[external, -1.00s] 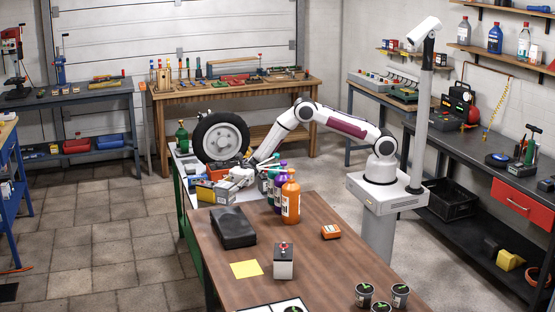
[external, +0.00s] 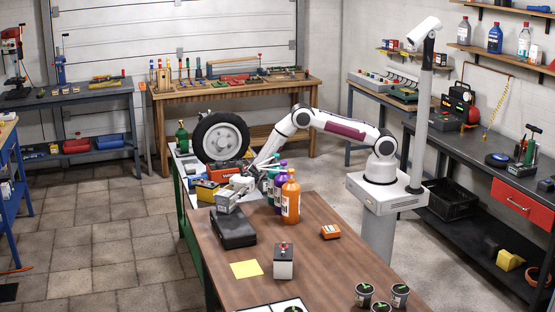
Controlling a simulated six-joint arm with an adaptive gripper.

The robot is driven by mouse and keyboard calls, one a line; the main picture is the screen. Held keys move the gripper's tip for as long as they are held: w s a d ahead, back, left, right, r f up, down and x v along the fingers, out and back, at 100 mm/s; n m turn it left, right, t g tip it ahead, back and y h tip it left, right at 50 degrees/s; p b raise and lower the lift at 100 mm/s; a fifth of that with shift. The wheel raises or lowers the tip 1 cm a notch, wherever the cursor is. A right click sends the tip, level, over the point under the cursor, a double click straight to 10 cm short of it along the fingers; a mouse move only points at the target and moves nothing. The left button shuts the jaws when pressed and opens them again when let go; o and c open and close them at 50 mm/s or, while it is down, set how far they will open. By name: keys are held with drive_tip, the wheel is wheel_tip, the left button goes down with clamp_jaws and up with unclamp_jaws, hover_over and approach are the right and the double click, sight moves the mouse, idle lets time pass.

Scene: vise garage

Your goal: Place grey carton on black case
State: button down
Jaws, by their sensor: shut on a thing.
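The black case (external: 233,229) lies flat on the brown wooden table near its far left corner. The grey carton (external: 226,201) is at my gripper (external: 236,190), over the far part of the black case. My gripper is shut on the carton, reaching in from the right and behind the bottles. The fingertips are small and partly hidden by the carton. I cannot tell whether the carton's underside touches the case.
Orange (external: 290,197) and purple bottles stand close to the right of the case. A yellow box (external: 206,191), an orange-red item and a wheel (external: 220,137) are behind. A yellow sheet (external: 246,269) and a grey box with a red knob (external: 284,262) lie in front.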

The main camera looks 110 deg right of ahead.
drive_tip(key=c, duration=1.2)
unclamp_jaws()
drive_tip(key=shift+f, duration=0.15)
drive_tip(key=shift+r, duration=0.2)
drive_tip(key=v, duration=1.2)
drive_tip(key=shift+r, duration=0.1)
